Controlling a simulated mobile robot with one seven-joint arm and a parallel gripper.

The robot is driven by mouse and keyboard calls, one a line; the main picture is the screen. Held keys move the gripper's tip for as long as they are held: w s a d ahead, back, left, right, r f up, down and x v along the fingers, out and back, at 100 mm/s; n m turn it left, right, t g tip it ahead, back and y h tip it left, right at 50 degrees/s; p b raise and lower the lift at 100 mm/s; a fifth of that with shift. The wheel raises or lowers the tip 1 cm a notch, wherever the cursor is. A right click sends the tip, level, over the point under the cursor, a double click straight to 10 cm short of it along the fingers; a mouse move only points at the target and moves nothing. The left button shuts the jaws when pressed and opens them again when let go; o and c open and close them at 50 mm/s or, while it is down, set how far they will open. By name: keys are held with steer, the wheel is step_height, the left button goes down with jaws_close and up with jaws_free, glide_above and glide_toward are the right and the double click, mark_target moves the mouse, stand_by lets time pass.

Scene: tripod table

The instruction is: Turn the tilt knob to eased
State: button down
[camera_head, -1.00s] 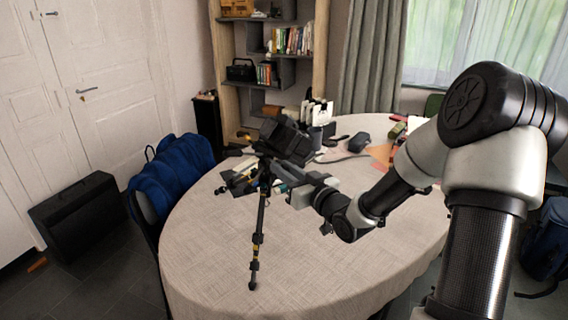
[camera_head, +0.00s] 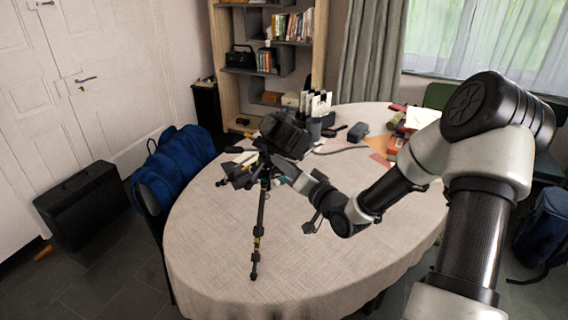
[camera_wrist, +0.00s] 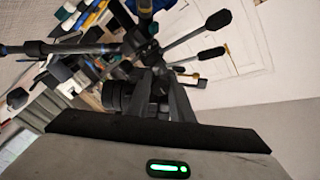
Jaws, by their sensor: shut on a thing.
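A black tripod (camera_head: 259,220) stands on the round table, with a dark camera (camera_head: 286,136) tilted on its head. In the head view my gripper (camera_head: 284,165) reaches the tripod head from the right, just below the camera. In the wrist view my gripper (camera_wrist: 160,78) has its fingers closed at the tripod head (camera_wrist: 140,42). It is shut on a small dark part there, which I take to be the tilt knob; the fingers hide most of it. A black ribbed round part (camera_wrist: 116,95) is beside the fingers. I cannot read any knob marking.
The table (camera_head: 215,262) has a pale cloth, clear at the front. Small items lie behind the tripod, and papers (camera_head: 381,160) and a dark box (camera_head: 358,131) lie further back. A bookshelf (camera_head: 232,100) stands behind.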

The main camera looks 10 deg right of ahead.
stand_by(0.4)
steer(key=c, duration=1.8)
jaws_free()
steer(key=shift+c, duration=0.2)
steer(key=p+v, duration=0.1)
steer(key=v, duration=1.6)
steer(key=shift+s, duration=0.2)
